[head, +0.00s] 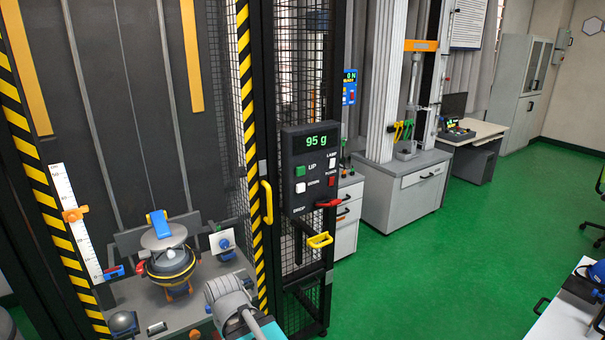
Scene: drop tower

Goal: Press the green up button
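The green up button (300,171) is a small square on the dark control panel (296,150), beside the label "UP". The panel hangs on the mesh side of the drop tower, right of the striped post, and its display reads 95 g in green. A white button (300,188) sits just below the green one. A grey part of my arm shows at the bottom centre, below and left of the panel and apart from it. I cannot make out my gripper's fingers. Nothing covers the green button.
A red lever (328,204) juts from the panel's lower edge. Yellow handles (267,202) and (320,240) stick out near it. Green floor (420,265) is open to the right.

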